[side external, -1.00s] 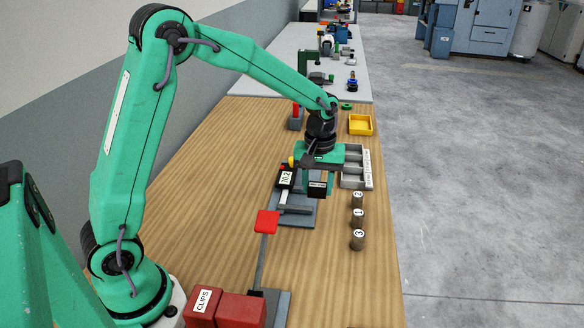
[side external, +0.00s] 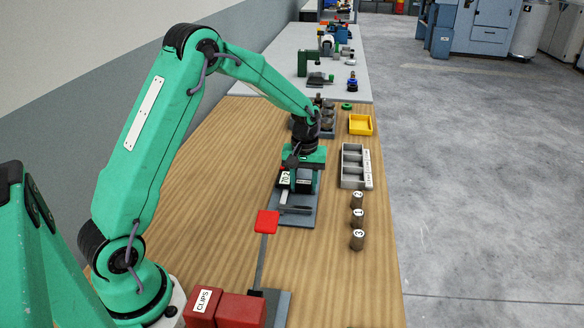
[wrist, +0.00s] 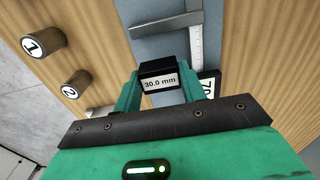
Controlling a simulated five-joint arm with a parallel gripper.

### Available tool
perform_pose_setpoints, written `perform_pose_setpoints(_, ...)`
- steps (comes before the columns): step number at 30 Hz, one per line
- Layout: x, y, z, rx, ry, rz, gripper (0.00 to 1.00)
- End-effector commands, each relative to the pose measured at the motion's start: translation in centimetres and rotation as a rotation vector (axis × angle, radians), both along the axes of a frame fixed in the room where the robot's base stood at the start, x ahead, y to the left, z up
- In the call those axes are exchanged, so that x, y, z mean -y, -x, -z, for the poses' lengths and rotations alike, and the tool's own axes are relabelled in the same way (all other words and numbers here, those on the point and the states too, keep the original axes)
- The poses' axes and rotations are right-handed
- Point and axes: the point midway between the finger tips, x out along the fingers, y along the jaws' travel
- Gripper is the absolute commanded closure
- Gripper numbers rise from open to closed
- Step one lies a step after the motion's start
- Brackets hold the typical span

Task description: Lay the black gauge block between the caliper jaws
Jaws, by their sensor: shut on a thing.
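My gripper (side external: 303,187) is shut on the black gauge block (wrist: 153,66), with one green finger on each side of it. The block's white label reads 30.0 mm in the wrist view. The caliper lies on a blue-grey plate (side external: 296,222); its display (side external: 285,179), reading 70.2, is partly covered by my gripper. The caliper's silver scale (wrist: 195,42) shows beyond the block in the wrist view. The block is over the plate, beside the display.
Several numbered cylinders stand at the right: 2 (side external: 357,200), 1 (side external: 357,219) and 3 (side external: 357,240). A grey compartment tray (side external: 343,184) and yellow tray (side external: 369,132) are behind them. Bare wood lies left.

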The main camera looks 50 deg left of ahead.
Motion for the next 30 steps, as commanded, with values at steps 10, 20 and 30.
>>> perform_pose_setpoints(10,0.0,0.0,3.4,-0.001,0.000,0.000,0.91)
perform_pose_setpoints(20,0.0,0.0,3.7,0.000,0.000,0.000,0.91)
perform_pose_setpoints(30,0.1,0.1,4.0,-0.001,0.000,0.000,0.50)
